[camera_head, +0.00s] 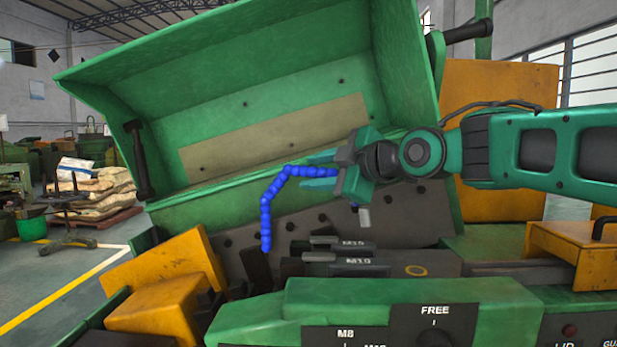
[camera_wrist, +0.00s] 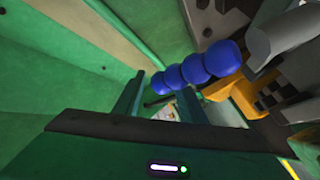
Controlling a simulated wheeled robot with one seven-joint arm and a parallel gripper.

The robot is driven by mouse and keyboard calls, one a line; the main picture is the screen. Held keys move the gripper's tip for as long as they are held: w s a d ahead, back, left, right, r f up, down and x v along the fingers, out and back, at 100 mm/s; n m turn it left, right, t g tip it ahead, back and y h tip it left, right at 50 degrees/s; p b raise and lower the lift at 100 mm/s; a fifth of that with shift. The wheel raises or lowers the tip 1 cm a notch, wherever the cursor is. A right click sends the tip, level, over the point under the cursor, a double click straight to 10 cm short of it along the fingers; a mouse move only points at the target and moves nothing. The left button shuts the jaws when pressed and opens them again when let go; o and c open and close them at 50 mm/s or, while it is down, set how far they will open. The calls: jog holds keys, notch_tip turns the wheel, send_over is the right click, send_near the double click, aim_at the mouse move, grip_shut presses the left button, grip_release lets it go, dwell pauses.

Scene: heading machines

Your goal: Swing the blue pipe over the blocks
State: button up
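The blue pipe (camera_head: 276,187) is a chain of round segments. In the head view it runs left from beside my gripper, then bends down, its lower end hanging left of the dark blocks. My gripper (camera_head: 318,170) points left at the pipe's upper stretch, its fingers apart. In the wrist view, the pipe (camera_wrist: 197,68) crosses near the fingertips (camera_wrist: 160,88), mostly by the right finger; no firm hold shows. The pipe's right end is hidden in the head view.
A large green raised lid (camera_head: 240,85) stands open behind the pipe. Yellow blocks (camera_head: 160,300) sit at the lower left. A green housing with a FREE dial (camera_head: 370,305) is in front. A yellow box (camera_head: 585,250) stands at the right.

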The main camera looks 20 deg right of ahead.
jog(key=v, duration=0.9)
